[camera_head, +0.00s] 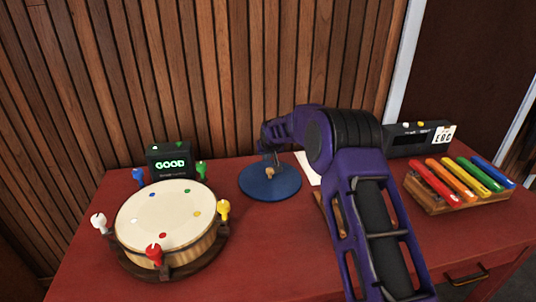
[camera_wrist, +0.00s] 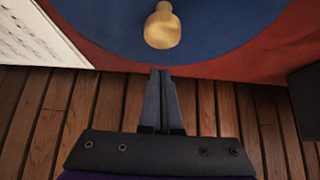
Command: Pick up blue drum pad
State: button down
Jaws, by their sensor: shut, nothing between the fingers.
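The blue drum pad (camera_head: 284,188) is a flat round blue disc lying on the red table, with a small wooden knob (camera_head: 269,172) standing at its middle. In the wrist view the pad (camera_wrist: 100,25) fills the top of the picture, and its knob (camera_wrist: 162,28) stands just beyond my fingertips. My gripper (camera_wrist: 161,72) is shut and empty, its fingers together, pointing toward the knob. In the head view my arm reaches over the table and its end is above the pad's back part; the fingers are too small there to make out clearly.
A drum (camera_head: 165,217) with coloured pegs stands left on the red table (camera_head: 270,255). A black box reading GOOD (camera_head: 169,160) is behind it. A colour-bar xylophone (camera_head: 460,184) and a dark device (camera_head: 405,142) are at right. A white sheet (camera_wrist: 38,35) lies near the pad.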

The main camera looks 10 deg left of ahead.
aim_at(270, 175)
jog(key=shift+s+d, duration=0.3)
jog(key=shift+s, duration=0.65)
jog(key=shift+s+d, duration=0.25)
jog(key=shift+s, duration=0.65)
jog(key=shift+d, duration=0.1)
